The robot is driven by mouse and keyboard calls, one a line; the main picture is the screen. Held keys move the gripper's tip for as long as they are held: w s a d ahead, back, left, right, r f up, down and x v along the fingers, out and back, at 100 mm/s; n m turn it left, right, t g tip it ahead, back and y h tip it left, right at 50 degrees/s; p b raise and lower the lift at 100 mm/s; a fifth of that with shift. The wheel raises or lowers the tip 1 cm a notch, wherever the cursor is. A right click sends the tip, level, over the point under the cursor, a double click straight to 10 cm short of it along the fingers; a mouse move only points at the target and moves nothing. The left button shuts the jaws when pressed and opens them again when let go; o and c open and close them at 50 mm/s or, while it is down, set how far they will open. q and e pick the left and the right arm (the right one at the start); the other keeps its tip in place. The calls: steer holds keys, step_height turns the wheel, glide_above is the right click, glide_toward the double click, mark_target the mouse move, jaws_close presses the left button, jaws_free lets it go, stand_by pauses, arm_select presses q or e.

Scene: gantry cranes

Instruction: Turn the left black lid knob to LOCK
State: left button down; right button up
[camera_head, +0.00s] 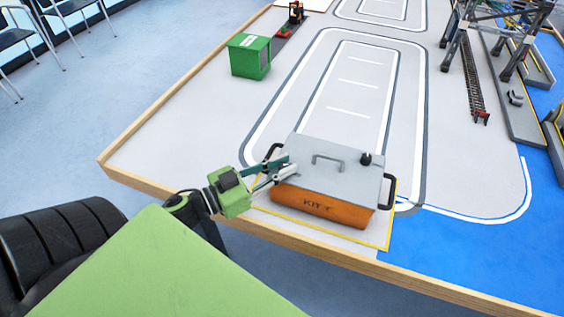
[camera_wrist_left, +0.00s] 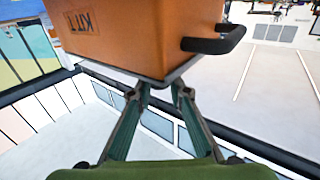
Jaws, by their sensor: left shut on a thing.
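The orange kit box (camera_head: 322,207) stands near the table's front edge with its grey lid (camera_head: 345,178) on. A black lid knob (camera_head: 366,158) shows at the lid's right; its lock marking is too small to read. My left gripper (camera_head: 284,166) reaches over the lid's left end, shut where the left knob sits; that knob is hidden by the fingers. In the left wrist view the box (camera_wrist_left: 130,30) looks upside down, and the fingertips of the left gripper (camera_wrist_left: 163,88) pass behind the lid's edge (camera_wrist_left: 184,68). My right gripper is not in view.
Black side handles stick out at the box's left and right (camera_head: 388,192). A grey lid handle (camera_head: 327,159) stands mid-lid. A yellow outline (camera_head: 391,230) surrounds the box. A green bin (camera_head: 249,56) and a crane (camera_head: 500,35) stand farther back. The wooden table rim (camera_head: 420,283) is close in front.

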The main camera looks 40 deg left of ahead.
arm_select(q)
steer(key=m+g+h, duration=0.2)
steer(key=h, duration=0.1)
steer(key=shift+w+a+m, duration=0.1)
steer(key=shift+m, duration=0.3)
steer(key=shift+f+m+g+h+b, duration=0.15)
steer(key=shift+m+g+h+b, duration=0.35)
steer(key=shift+m+g+h, duration=0.95)
steer(key=shift+h, duration=0.35)
steer(key=shift+g, duration=0.25)
steer(key=c, duration=2.1)
jaws_free()
steer(key=shift+o, duration=1.1)
steer(key=v, duration=1.2)
